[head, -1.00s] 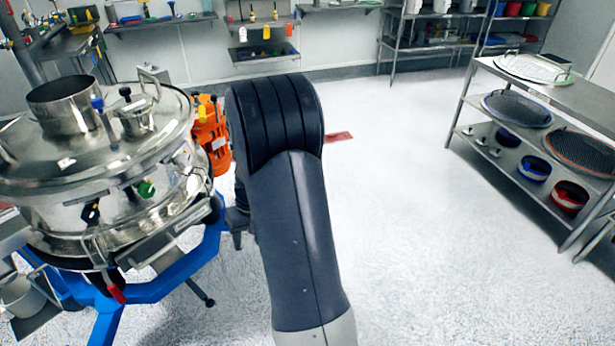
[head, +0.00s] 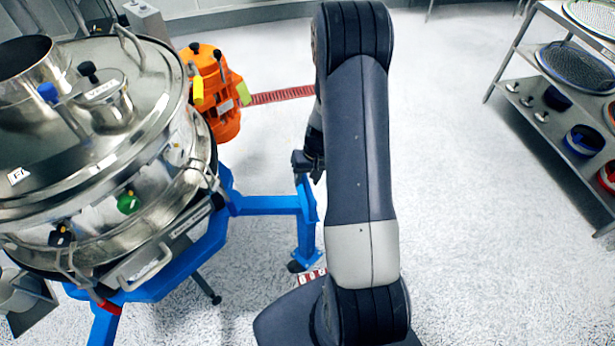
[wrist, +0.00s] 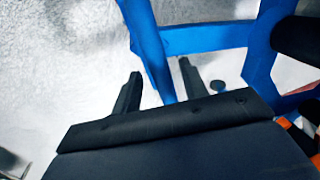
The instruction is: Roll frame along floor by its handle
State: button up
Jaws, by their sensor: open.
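The blue frame (head: 270,205) stands on the floor at the left, under the round steel sifter (head: 95,135). Its blue arm reaches right to an upright leg with a dark foot. My gripper (head: 308,165) is at the top of that leg, partly hidden behind my arm. In the wrist view the gripper (wrist: 160,68) is open and empty. A blue bar of the frame (wrist: 150,45) runs just beyond and between its fingertips. I cannot tell whether the fingers touch it. I cannot make out which part is the handle.
An orange motor (head: 213,100) sits behind the sifter. A red floor grate (head: 283,95) lies beyond it. A steel shelf rack (head: 520,60) with sieves and bowls stands at the right. The white floor between is clear.

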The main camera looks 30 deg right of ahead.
jog(key=shift+c, duration=0.4)
grip_shut()
